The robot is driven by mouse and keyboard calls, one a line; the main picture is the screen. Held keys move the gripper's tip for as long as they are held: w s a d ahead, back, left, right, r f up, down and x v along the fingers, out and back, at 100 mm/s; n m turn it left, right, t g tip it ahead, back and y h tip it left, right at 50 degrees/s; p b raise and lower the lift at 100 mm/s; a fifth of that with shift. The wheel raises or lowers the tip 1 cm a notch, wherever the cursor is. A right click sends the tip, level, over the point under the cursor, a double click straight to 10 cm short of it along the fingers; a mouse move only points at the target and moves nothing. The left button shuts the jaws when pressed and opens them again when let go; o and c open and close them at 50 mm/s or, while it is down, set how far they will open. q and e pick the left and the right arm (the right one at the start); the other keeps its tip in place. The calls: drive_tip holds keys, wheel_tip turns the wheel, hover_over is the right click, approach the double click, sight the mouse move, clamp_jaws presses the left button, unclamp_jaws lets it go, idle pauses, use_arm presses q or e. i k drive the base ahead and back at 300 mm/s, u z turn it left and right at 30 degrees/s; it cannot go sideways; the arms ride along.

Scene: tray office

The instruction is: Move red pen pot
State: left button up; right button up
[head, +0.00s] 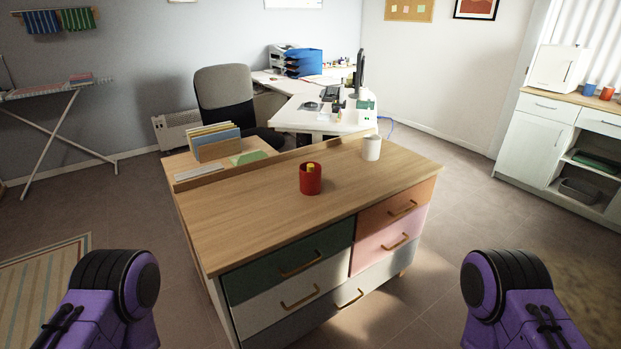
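The red pen pot (310,181) stands upright near the middle of the wooden top of a drawer cabinet (255,214). Something yellow shows in its mouth. Parts of my two purple and black arms show at the lower left and lower right corners, well apart from the pot. Neither gripper's fingers show in the head view. Nothing touches the pot except the cabinet top.
A white pot (371,149) stands on the cabinet's far right. A low wooden ledge (250,164) runs along its back edge, with a file holder (218,147) behind. An office chair (226,97) and white desk (313,117) stand beyond. The cabinet top's front left is clear.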

sight(309, 182)
drive_tip(key=u, duration=0.35)
drive_tip(key=i, duration=1.35)
drive_tip(key=z, duration=0.35)
